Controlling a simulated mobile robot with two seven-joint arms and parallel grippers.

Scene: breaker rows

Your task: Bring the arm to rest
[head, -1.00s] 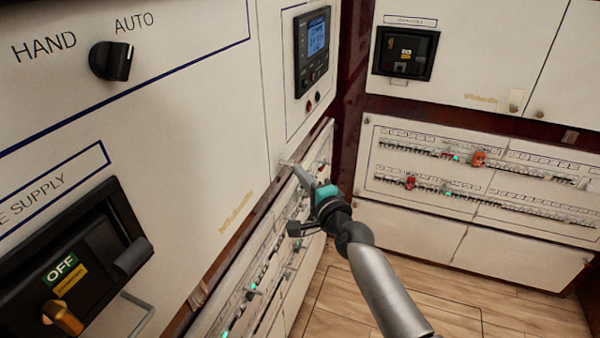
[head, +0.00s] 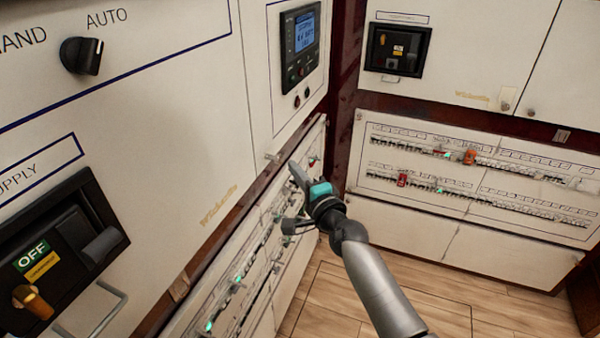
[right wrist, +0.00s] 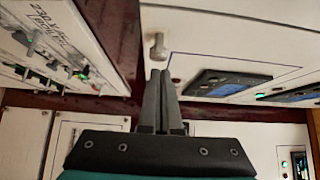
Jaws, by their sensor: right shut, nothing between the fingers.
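My right gripper (head: 297,172) is shut and empty in the head view, in front of the breaker panel on the left wall. Its two dark fingers (right wrist: 162,100) lie together in the right wrist view, pointing at a small pale knob (right wrist: 157,46) with a visible gap between. My grey right arm comes in from the lower right. The left breaker panel (head: 262,255) has rows of breakers with several green lights, partly hidden by my gripper and arm. My left gripper is not in view.
A second breaker panel (head: 440,165) with red and orange pieces is on the far wall. A black switch housing marked OFF (head: 100,235) is at the lower left, below a HAND/AUTO knob (head: 80,55). A controller screen (head: 300,45) is above. Wooden floor (head: 440,290) is open at right.

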